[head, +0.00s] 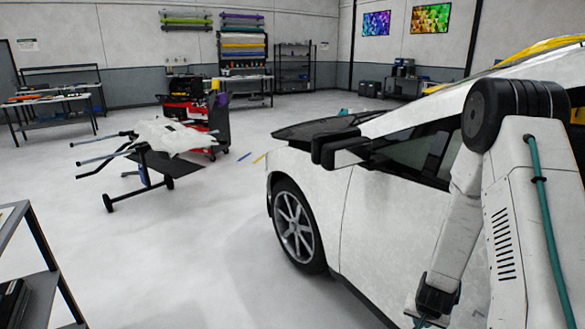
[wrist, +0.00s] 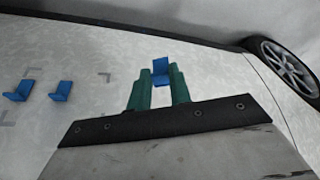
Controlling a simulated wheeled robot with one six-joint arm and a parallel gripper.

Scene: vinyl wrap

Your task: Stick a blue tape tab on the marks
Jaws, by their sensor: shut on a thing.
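My gripper (wrist: 160,90), with green fingers, is shut on a blue tape tab (wrist: 160,70) in the wrist view. The tab is bent, with one flap upright between the fingertips. It is over a pale panel (wrist: 80,48); I cannot tell if it touches. Two more bent blue tabs, one at the far left (wrist: 18,92) and one beside it (wrist: 61,91), are on the panel. Grey corner marks (wrist: 105,106) show between these tabs and my gripper, and another mark (wrist: 6,138) is at the lower left. In the head view my gripper is not clearly visible.
A white car (head: 385,215) fills the right of the head view; its wheel (wrist: 290,65) shows at the wrist view's right. A wheeled stand (head: 142,185) with a white panel is left of the car. A metal shelf (head: 40,285) is at near left. Open floor (head: 190,245) lies between.

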